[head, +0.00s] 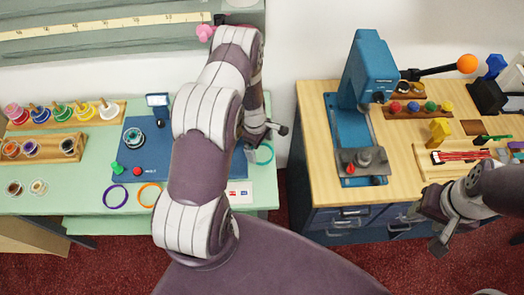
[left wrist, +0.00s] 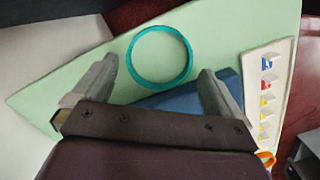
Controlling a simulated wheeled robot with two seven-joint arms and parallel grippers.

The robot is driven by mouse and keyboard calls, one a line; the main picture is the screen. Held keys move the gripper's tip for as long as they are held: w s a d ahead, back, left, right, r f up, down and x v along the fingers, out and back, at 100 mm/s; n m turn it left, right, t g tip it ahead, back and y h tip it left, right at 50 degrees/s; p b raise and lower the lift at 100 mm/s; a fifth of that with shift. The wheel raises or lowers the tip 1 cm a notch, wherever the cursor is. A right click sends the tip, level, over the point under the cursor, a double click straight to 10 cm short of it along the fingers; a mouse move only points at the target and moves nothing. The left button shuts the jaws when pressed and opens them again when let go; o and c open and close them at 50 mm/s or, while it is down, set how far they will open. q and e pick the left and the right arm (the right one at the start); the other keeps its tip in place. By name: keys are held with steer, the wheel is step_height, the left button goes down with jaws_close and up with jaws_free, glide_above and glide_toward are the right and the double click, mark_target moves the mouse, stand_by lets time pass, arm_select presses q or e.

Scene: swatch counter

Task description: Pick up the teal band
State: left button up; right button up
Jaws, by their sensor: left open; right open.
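The teal band (head: 272,155) is a thin ring lying flat near the right end of the green counter (head: 90,200). In the left wrist view the whole teal band (left wrist: 160,83) shows as a circle, between and beyond the fingertips. My left gripper (head: 265,131) is just above the band in the head view, pointing down at the counter. In the left wrist view its two fingers (left wrist: 157,72) are spread apart with nothing between them. My right gripper (head: 440,237) is open and empty, in front of the wooden bench (head: 320,140).
A purple band (head: 105,197) and an orange band (head: 141,195) lie at the counter's front. A blue mat (left wrist: 185,97) and a white card with coloured marks (left wrist: 266,90) are near the teal band. Spool racks stand at the left. A gap separates counter and bench.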

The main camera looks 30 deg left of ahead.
arm_select(q)
step_height(320, 180, down, 2)
steer(key=shift+f, duration=0.1)
steer(key=shift+d+f, duration=0.1)
steer(key=shift+f, duration=0.05)
steer(key=shift+c, duration=1.2)
steer(key=c, duration=0.5)
arm_select(e)
steer(key=shift+a+r, duration=0.1)
steer(key=shift+r, duration=0.25)
arm_select(q)
steer(key=shift+c, duration=0.2)
